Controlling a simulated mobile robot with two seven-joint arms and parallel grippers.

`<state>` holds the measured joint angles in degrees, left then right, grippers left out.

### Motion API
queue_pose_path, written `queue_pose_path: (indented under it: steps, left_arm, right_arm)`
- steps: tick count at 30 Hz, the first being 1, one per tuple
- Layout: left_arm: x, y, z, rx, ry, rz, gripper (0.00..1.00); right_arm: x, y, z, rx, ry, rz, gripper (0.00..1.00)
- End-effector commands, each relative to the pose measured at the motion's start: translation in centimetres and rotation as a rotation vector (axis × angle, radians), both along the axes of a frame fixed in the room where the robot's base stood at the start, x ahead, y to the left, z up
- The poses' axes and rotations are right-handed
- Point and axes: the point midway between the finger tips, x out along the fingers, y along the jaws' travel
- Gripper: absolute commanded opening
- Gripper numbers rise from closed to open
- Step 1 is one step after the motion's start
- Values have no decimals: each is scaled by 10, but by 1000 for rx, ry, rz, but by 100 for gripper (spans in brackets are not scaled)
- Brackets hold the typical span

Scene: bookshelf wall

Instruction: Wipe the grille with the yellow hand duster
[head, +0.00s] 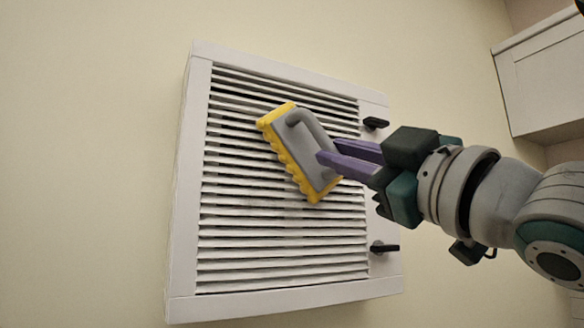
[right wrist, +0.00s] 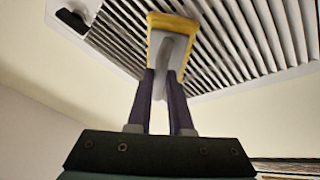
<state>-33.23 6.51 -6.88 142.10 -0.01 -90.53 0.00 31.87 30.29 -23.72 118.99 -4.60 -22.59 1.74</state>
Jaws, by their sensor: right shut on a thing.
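The white slatted grille (head: 240,235) is mounted on the wall in the head view. It also fills the top of the right wrist view (right wrist: 235,45). The yellow hand duster (head: 285,150) has a yellow pad, a grey back and a grey handle. It lies tilted over the upper middle of the slats, pad side towards them; I cannot tell for sure whether it touches. My right gripper (head: 322,157) is shut on the duster's handle, its purple fingers on both sides of it. The duster also shows in the right wrist view (right wrist: 172,25). My left gripper is not in view.
Two dark latches stick out from the grille frame's right side, an upper one (head: 376,123) and a lower one (head: 385,248). A white cabinet (head: 545,80) hangs at the upper right. The wall (head: 90,160) left of the grille is bare.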

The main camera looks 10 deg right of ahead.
Motion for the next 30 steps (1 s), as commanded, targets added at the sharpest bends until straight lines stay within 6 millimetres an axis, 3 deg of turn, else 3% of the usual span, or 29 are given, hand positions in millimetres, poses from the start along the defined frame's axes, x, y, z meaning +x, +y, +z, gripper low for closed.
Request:
queue_pose_path:
  steps: [12,17,26,30]
  left_arm:
    - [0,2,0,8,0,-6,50]
    - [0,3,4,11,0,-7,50]
    - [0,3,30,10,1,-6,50]
    - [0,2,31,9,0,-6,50]
  right_arm:
    - [13,-31,1,-1,-3,-2,0]
    - [13,-33,5,-1,-3,-2,0]
    - [12,-32,32,0,-3,-1,0]
    - [12,-31,33,1,-2,1,0]
